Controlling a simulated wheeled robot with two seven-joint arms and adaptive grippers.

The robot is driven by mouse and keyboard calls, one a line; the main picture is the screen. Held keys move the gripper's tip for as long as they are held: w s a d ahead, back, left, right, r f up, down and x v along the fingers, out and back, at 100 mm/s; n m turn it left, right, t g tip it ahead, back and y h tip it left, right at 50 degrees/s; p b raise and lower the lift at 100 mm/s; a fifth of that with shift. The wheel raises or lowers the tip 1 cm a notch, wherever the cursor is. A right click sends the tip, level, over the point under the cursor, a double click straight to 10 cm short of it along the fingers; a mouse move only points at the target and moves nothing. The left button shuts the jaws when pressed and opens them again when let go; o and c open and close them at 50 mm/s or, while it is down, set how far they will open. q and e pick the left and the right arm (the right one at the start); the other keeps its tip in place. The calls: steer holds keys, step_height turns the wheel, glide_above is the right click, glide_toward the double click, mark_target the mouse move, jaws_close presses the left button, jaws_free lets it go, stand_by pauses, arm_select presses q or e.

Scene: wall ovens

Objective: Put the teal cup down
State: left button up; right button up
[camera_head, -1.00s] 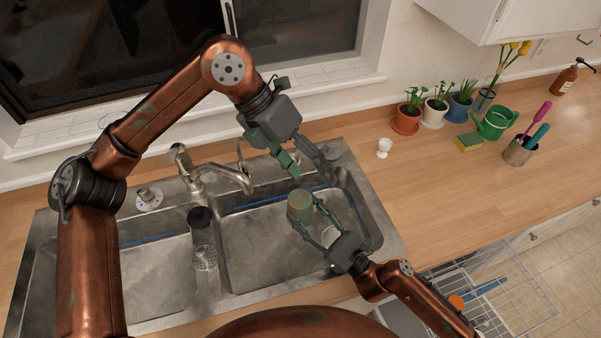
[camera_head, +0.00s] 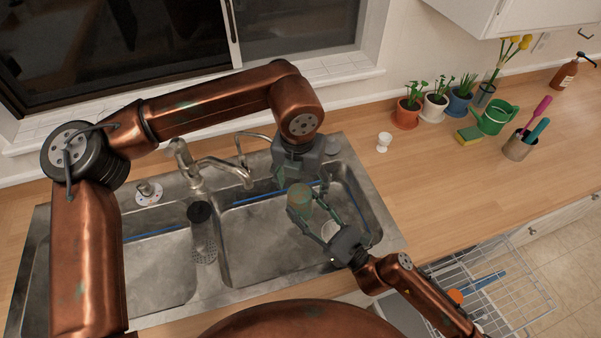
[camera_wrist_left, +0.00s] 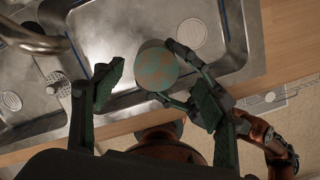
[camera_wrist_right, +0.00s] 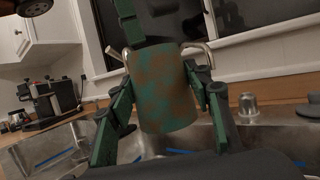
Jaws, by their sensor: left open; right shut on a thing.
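The teal cup (camera_head: 300,197), mottled with brown, is held above the right sink basin (camera_head: 260,255). My right gripper (camera_head: 306,212) is shut on its sides; the right wrist view shows the cup (camera_wrist_right: 165,88) upright between the two fingers. My left gripper (camera_head: 298,178) is open and points down just above and behind the cup. In the left wrist view the cup's round, closed-looking face (camera_wrist_left: 157,69) shows between the spread left fingers. I cannot tell whether the left fingers touch it.
The faucet (camera_head: 215,165) stands behind the sink divider, left of my left gripper. A dark-topped cylinder (camera_head: 203,240) is at the divider. A white egg-cup-like piece (camera_head: 384,141) stands on the counter (camera_head: 440,185), which has free room. Plant pots (camera_head: 407,113) and a green watering can (camera_head: 494,118) are farther right.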

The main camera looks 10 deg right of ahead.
mark_target(302, 193)
arm_select(q)
steer(key=shift+w+d+f, duration=0.1)
steer(key=shift+w+f, duration=0.05)
steer(key=shift+f, duration=1.05)
steer(key=shift+w+f, duration=0.1)
steer(key=shift+f, duration=1.05)
steer(key=shift+c, duration=0.5)
steer(key=shift+s+d, duration=0.1)
steer(key=shift+d, duration=0.05)
steer(key=c, duration=1.1)
arm_select(e)
steer(key=shift+a, duration=0.1)
steer(key=o, duration=1.2)
steer(key=shift+o, duration=0.2)
